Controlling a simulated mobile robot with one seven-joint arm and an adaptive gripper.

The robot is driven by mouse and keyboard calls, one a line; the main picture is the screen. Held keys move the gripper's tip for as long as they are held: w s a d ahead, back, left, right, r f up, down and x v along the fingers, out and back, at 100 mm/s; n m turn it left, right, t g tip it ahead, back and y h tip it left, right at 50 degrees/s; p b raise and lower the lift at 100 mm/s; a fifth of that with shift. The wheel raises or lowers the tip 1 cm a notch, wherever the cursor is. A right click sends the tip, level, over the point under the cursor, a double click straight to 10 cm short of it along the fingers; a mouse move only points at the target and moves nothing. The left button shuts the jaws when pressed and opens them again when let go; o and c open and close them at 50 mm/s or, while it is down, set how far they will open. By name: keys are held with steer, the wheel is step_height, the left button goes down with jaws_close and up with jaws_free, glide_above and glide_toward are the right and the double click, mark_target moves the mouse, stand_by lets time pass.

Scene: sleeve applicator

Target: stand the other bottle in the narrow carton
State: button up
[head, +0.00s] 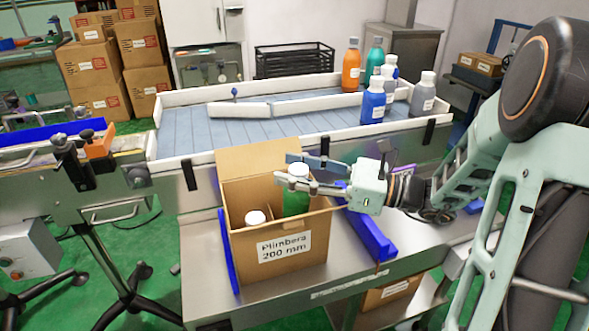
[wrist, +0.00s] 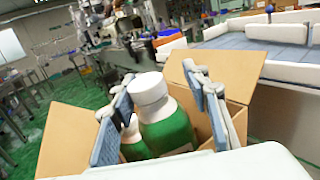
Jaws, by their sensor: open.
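The brown carton (head: 300,274), labelled "Plimbera 200 mm", stands open on the steel bench. A green bottle with a white cap (head: 296,203) is upright at its right side, its lower part hidden by the front wall. In the wrist view this bottle (wrist: 167,132) is between my finger pads. A second white-capped bottle (head: 256,217) is in the left part of the carton, its cap lower in the picture; its green body shows in the wrist view (wrist: 133,149). My gripper (head: 292,170) is open around the right bottle. I cannot tell whether that bottle's base touches the carton floor.
Blue rails (head: 368,235) flank the carton on the bench. Behind is a conveyor (head: 190,130) with white side walls; several blue, grey, teal and orange bottles (head: 373,102) stand at its right end. The carton's raised back flap (head: 250,158) is close to my fingers.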

steer(key=shift+r, duration=0.25)
steer(key=shift+d, duration=0.35)
steer(key=p+v, duration=0.2)
steer(key=v, duration=0.9)
steer(key=shift+d+p, duration=0.15)
steer(key=shift+p, duration=0.2)
steer(key=shift+s, duration=0.15)
